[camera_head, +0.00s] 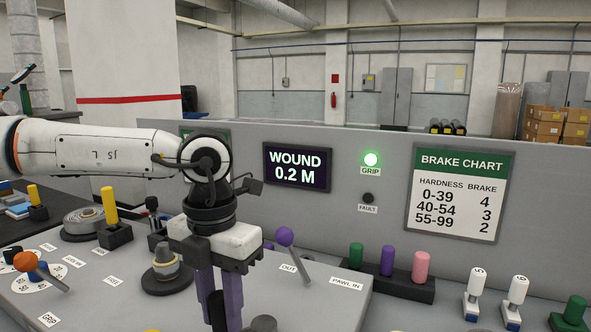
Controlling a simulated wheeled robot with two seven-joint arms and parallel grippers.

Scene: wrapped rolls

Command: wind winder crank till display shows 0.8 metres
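The display (297,167) on the grey back panel reads "WOUND 0.2 M". My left gripper (222,312) points straight down over the grey console, with its purple fingers running to the bottom edge of the head view. A grey round top (264,324) shows just right of the fingers. My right gripper is not in view.
The GRIP lamp (371,159) glows green; the FAULT lamp (368,198) is dark. A purple-knobbed lever (285,237) stands close right of my gripper, by OUT and PAWL IN labels. An orange-knobbed lever (26,262) is at left. A rack (410,291) holds coloured rolls.

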